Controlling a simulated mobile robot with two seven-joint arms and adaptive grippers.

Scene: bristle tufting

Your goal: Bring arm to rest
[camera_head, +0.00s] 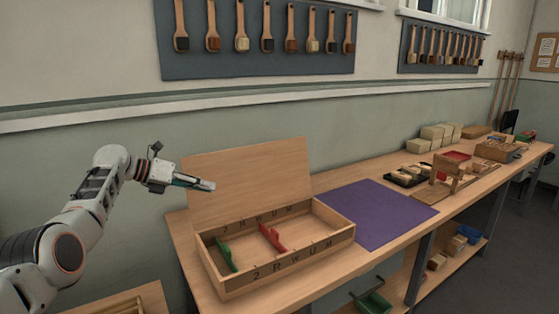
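My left arm comes in from the left, and its gripper (208,186) is in the air in front of the upright wooden board (250,168), above the left end of the bench. The fingers point right and look close together, but they are too small to tell whether they are shut or hold anything. My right gripper is not in view.
An open wooden box (303,270) with lettered edges stands below and right of the gripper, holding a green piece (224,254) and a red piece (272,238). A bare purple mat (377,213) lies beside it. Trays and blocks (432,136) crowd the far bench.

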